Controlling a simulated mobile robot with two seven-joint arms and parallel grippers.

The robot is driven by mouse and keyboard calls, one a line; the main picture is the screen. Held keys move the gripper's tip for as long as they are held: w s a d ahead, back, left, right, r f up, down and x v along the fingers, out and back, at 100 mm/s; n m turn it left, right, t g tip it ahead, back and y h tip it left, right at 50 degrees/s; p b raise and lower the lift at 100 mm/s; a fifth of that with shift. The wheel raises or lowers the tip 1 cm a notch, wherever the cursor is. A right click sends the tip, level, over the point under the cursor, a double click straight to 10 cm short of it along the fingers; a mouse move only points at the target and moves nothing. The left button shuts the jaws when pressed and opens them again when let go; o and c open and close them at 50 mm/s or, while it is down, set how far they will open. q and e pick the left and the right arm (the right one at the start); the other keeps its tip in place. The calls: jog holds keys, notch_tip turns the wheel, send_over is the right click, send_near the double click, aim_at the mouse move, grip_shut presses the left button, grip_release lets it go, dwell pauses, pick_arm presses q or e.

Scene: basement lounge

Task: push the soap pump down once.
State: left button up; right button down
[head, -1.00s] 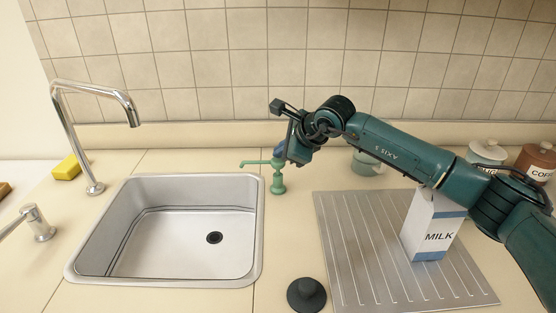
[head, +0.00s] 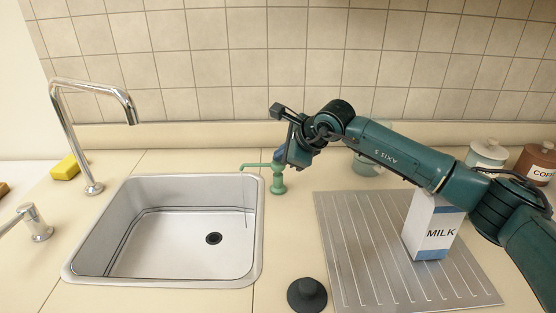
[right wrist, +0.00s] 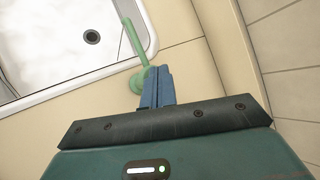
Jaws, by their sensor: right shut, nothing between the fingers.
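The green soap pump (head: 278,182) stands upright on the counter just right of the sink, its spout (head: 254,166) pointing left toward the sink. My right gripper (head: 280,157) is shut and empty. Its blue fingertips are at the top of the pump head and appear to touch it. The right wrist view shows the shut fingers (right wrist: 155,86) over the green pump (right wrist: 138,82), covering part of its head; the spout (right wrist: 130,38) reaches toward the sink. A thin vertical line shows in the sink below the spout; I cannot tell whether it is soap. My left gripper is out of view.
The steel sink (head: 100,270) lies left of the pump, with a chrome tap (head: 95,145), yellow sponge (head: 66,167) and chrome dispenser (head: 36,224) beyond it. A milk carton (head: 432,228) stands on the ridged drainboard (head: 345,265) under my right arm. A black stopper (head: 306,295) lies in front.

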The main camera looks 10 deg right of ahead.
jog(key=shift+f, duration=0.4)
jog(key=shift+r, duration=0.15)
jog(key=shift+r+p, duration=0.4)
jog(key=shift+r, duration=0.9)
jog(key=shift+r+p, duration=0.7)
jog(key=shift+r, duration=0.8)
notch_tip(320, 180, up, 2)
jog(key=shift+r+p, duration=0.1)
jog(key=shift+p, duration=0.3)
